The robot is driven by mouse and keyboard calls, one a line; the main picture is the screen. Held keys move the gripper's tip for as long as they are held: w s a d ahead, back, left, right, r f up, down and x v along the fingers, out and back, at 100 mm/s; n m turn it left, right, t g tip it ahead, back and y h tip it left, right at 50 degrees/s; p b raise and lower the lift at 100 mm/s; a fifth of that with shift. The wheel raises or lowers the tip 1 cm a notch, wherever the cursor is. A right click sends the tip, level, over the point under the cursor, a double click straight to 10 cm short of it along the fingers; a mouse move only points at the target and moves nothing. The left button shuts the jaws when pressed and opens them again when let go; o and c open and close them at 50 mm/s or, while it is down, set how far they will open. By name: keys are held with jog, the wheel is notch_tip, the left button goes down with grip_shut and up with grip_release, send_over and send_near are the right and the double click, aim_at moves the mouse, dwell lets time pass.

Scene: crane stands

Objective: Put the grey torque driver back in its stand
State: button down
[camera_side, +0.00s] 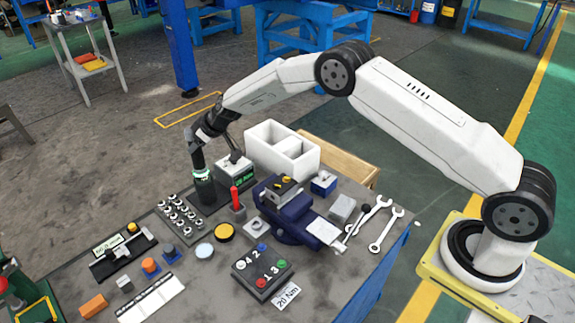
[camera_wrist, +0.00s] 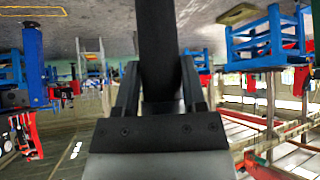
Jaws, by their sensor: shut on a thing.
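My gripper (camera_side: 199,138) is at the back left of the bench in the side view, pointing down. It is shut on a dark grey, upright rod-like tool, which I take to be the torque driver (camera_side: 197,158). In the wrist view the driver (camera_wrist: 160,45) is a dark bar between the two fingers of my gripper (camera_wrist: 160,80). Below it is a pale green-white ring above a dark green cylinder (camera_side: 205,191), perhaps its stand. I cannot tell whether the driver's lower end is inside it or just above it. The tip is hidden.
Right of the driver stands a grey box with a green display (camera_side: 236,171). A red-handled tool (camera_side: 236,199) and a rack of small round pieces (camera_side: 178,214) are close in front. A blue vise (camera_side: 290,213) is further right.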

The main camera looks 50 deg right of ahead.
jog(key=shift+w+f, duration=0.1)
jog(key=shift+f, duration=0.05)
jog(key=shift+c, duration=0.6)
grip_release()
jog(key=shift+o, duration=0.2)
jog(key=shift+s+f, duration=0.2)
jog(key=shift+f, duration=0.15)
jog(key=shift+r, duration=0.2)
jog(key=shift+s+d+r, duration=0.25)
jog(key=shift+s+r, duration=0.1)
jog(key=shift+r, duration=0.2)
jog(key=shift+v, duration=1.75)
jog(key=shift+s, duration=0.1)
jog(key=v, duration=0.7)
jog(key=shift+s+r, duration=0.25)
